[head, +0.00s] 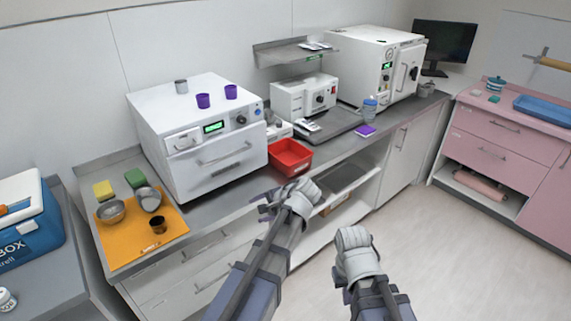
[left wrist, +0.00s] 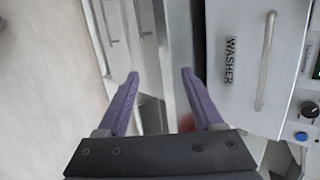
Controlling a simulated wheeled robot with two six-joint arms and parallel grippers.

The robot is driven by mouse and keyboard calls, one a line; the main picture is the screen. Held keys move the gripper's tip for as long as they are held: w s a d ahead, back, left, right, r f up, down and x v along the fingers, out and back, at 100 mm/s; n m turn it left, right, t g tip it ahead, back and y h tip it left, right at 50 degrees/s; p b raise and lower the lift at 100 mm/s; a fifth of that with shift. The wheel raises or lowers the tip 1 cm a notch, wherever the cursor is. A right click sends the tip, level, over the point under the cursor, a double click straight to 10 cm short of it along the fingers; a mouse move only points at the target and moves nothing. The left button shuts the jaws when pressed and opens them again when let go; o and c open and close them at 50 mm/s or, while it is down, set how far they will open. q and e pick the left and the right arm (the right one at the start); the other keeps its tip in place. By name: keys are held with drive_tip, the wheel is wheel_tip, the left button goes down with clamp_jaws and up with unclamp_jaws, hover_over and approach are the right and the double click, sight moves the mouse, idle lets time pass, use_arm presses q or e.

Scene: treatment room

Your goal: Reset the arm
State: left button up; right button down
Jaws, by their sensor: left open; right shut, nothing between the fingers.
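The steel counter edge (head: 228,205) runs close to my left gripper. A red bin (head: 290,158) stands there beside the white washer (head: 205,140). An orange mat (head: 135,233) with bowls lies at left. The floor (head: 450,245) at right is clear.

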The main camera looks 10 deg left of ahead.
use_arm(q)
drive_tip(key=s+d+f+n+g+h, duration=0.1)
drive_tip(key=s+d+f+h, duration=0.2)
drive_tip(key=s+d, duration=0.5)
drive_tip(key=s+d+f+n+g+h, duration=0.2)
drive_tip(key=s+d+f+h, duration=0.1)
drive_tip(key=s+d, duration=0.6)
drive_tip(key=shift+s+f+g+h, duration=0.3)
drive_tip(key=shift+s+h, duration=0.4)
drive_tip(key=shift+s, duration=0.45)
